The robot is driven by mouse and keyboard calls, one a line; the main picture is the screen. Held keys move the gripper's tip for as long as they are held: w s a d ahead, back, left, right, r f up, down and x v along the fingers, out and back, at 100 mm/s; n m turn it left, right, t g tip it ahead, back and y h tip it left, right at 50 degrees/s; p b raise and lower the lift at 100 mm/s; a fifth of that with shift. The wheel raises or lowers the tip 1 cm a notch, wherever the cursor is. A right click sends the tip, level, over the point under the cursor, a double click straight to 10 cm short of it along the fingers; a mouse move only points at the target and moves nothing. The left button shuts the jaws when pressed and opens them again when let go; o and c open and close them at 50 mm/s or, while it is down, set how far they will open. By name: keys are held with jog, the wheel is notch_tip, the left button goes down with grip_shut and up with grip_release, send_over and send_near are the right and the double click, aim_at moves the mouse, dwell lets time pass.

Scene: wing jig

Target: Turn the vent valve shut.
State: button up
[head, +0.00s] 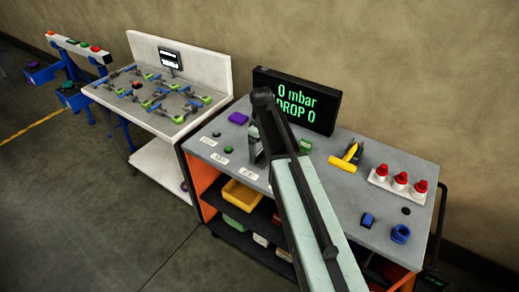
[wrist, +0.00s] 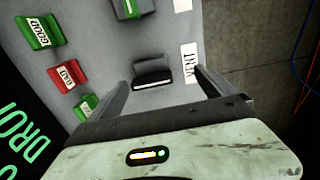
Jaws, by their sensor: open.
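The vent valve shows in the wrist view as a black handle (wrist: 153,76) on the grey bench top, beside a white label reading VENT (wrist: 190,62). My gripper (wrist: 161,78) is open, with one finger to the left of the handle and one to the right. A gap shows between the handle and each finger. I cannot tell how far above the bench the fingertips are. In the head view my gripper (head: 257,147) is over the left part of the bench, and my arm and gripper hide the handle.
A green handle (wrist: 130,8) is near the vent handle. A red tag (wrist: 66,77) and a green tag (wrist: 38,32) lie to its left. The display (head: 295,101) reads 0 mbar, DROP 0. A yellow-handled tool (head: 347,157) and red-capped items (head: 400,180) are further right.

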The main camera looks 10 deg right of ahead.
aim_at(260, 152)
jog(key=w, duration=0.1)
jog(key=w+r, duration=0.1)
jog(key=w, duration=0.1)
jog(key=shift+w+r+p, duration=0.1)
jog(key=shift+r+p, duration=0.2)
jog(key=shift+p, duration=0.05)
jog(key=shift+r+p, duration=0.4)
jog(key=shift+s+f, duration=0.15)
jog(key=shift+s, duration=0.05)
notch_tip(260, 152, down, 8)
jog(key=b, duration=0.8)
jog(key=c, duration=1.4)
